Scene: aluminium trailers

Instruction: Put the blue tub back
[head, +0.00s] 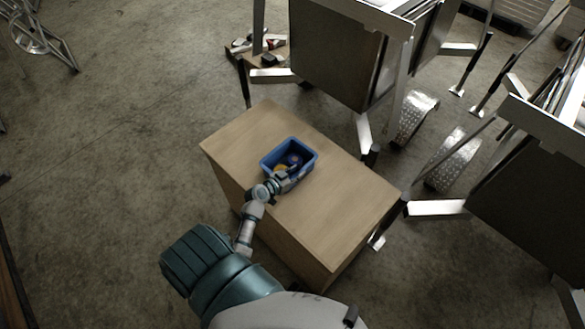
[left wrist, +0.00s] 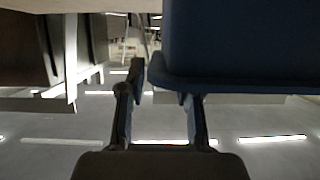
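The blue tub (head: 305,147) stands upright on the wooden box (head: 345,200), towards its far left part. A yellow thing and a darker round thing lie in it. My left gripper (head: 283,183) is at the tub's near rim. In the left wrist view the tub (left wrist: 240,45) fills the upper right. There the fingers of my left gripper (left wrist: 162,85) are apart. One finger is beside the tub's wall with a thin gap; the other finger's tip is hidden behind the rim. My right gripper is not in view.
Trailers with metal legs stand behind the box (head: 340,60) and to the right (head: 530,180). A low board with small parts (head: 262,48) lies behind. The box top right of the tub is bare.

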